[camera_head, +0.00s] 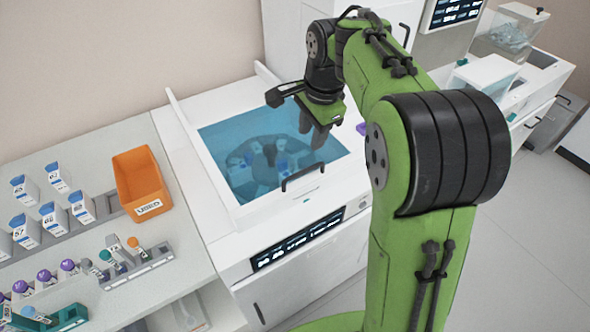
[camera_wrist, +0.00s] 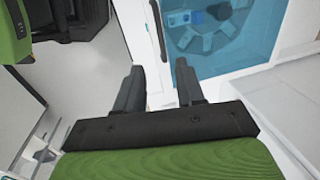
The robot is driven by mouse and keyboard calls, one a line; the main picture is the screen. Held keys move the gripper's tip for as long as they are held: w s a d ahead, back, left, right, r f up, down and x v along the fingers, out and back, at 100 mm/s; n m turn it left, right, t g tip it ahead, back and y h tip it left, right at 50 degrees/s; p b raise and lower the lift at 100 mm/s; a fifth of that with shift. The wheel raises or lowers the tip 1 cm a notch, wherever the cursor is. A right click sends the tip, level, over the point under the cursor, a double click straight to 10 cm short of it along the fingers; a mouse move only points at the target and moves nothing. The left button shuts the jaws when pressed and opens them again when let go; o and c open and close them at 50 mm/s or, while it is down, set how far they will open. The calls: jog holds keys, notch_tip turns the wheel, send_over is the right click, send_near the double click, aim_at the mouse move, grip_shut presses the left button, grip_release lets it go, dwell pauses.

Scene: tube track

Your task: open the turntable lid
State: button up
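The turntable lid (camera_head: 222,140) is a see-through blue panel in a white frame, and it lies shut over the machine. A dark round turntable (camera_head: 258,178) shows through it. The lid's black bar handle (camera_head: 303,177) is on the front edge. My gripper (camera_head: 312,136) is above the lid, a little behind the handle in the head view, with its fingers pointing down. In the wrist view my gripper (camera_wrist: 158,68) is open with nothing between its fingers. The lid (camera_wrist: 245,55) is at the upper right there, and the handle (camera_wrist: 158,30) shows beyond the fingertips, apart from them.
An orange bin (camera_head: 140,180) and racks of tubes and labelled boxes stand on the white counter to the left. A display panel (camera_head: 310,240) is on the machine's front. Other white equipment stands at the back right. The floor (camera_head: 530,220) at the right is clear.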

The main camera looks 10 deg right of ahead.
aim_at(302, 171)
jog(key=w+f+b, duration=0.1)
jog(key=f, duration=0.3)
jog(key=f+b, duration=0.1)
jog(key=f, duration=0.4)
jog(key=w+a+f+b, duration=0.1)
jog(key=f, duration=0.3)
jog(key=shift+w+f, duration=0.15)
jog(key=shift+w, duration=0.15)
jog(key=shift+c, duration=0.5)
grip_shut()
